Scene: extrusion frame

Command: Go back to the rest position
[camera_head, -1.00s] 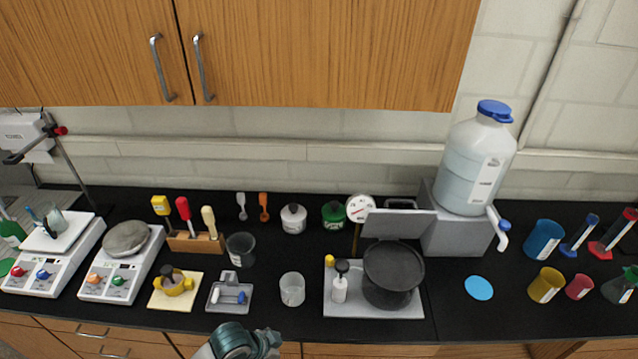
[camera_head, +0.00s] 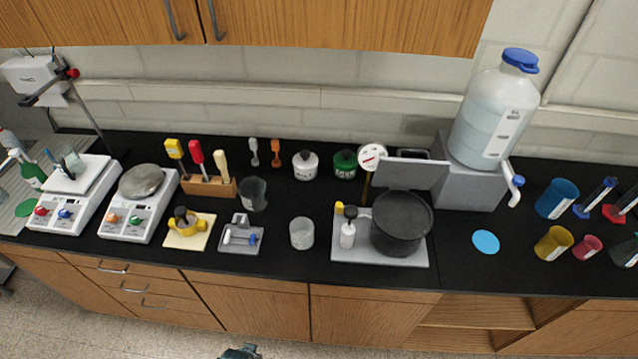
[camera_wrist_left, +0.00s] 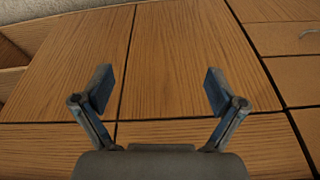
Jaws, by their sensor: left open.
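My left gripper (camera_wrist_left: 159,84) is open and empty in the left wrist view. Its two blue-grey fingers stand wide apart in front of the wooden cabinet doors (camera_wrist_left: 175,60). In the head view only a small teal part of my left arm's end shows at the bottom edge, below the counter and over the floor; its fingers cannot be made out there. My right gripper is in neither view.
The black counter (camera_head: 330,277) holds two balances, a tool rack, a clear beaker (camera_head: 302,233), a dark pot (camera_head: 401,222) on a grey plate and a large water jug (camera_head: 493,115). Cabinet fronts (camera_head: 365,325) run below. The floor (camera_head: 60,325) at lower left looks clear.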

